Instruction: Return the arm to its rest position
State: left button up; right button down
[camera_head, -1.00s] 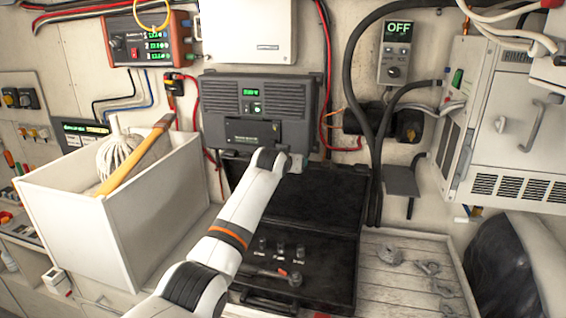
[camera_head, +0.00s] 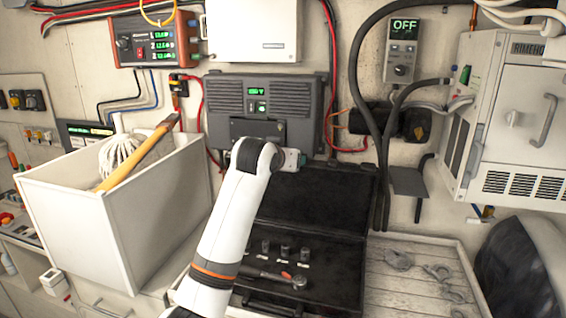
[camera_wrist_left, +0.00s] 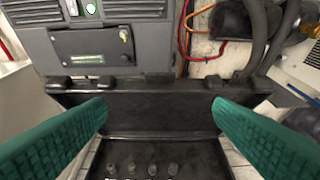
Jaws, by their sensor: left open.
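My left arm (camera_head: 235,215) rises from the bottom of the head view, its bent wrist in front of the grey inverter-like unit (camera_head: 225,100). The case holds several small sockets (camera_head: 285,252) and a ratchet (camera_head: 299,283). My right gripper is not in view.
A white bin (camera_head: 160,220) with a mop head (camera_head: 120,152) and a wooden handle (camera_head: 130,165) stands left. A slatted tray (camera_head: 395,292) with several shackles lies right of the case. Black cables (camera_head: 362,120) and a white cabinet (camera_head: 525,120) are on the right.

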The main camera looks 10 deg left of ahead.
pick_arm(q)
jog(key=s+a+f+g, duration=0.1)
jog(key=s+f, duration=0.4)
jog(key=f, duration=0.4)
jog(key=s+f+g, duration=0.2)
jog(key=s+f, duration=0.3)
jog(key=f, duration=0.3)
jog(key=s+a+f+g, duration=0.1)
jog(key=s+f, duration=0.5)
jog(key=f, duration=0.3)
jog(key=s+a+f+m+g, duration=0.1)
jog(key=s+f+g, duration=0.35)
jog(key=s, duration=1.15)
jog(key=s+a+f+g, duration=0.15)
jog(key=s+f, duration=0.55)
jog(key=s, duration=0.9)
notch_tip(320, 180, down, 29)
jog(key=s+g+b, duration=0.1)
jog(key=s+b, duration=0.1)
jog(key=s+a+f+g+b, duration=0.1)
jog(key=s+a+f, duration=0.1)
jog(key=s+f, duration=1.4)
jog(key=shift+f+m+g+y+b, duration=0.3)
jog(key=shift+f+m+y+b, duration=0.1)
jog(key=shift+f, duration=0.1)
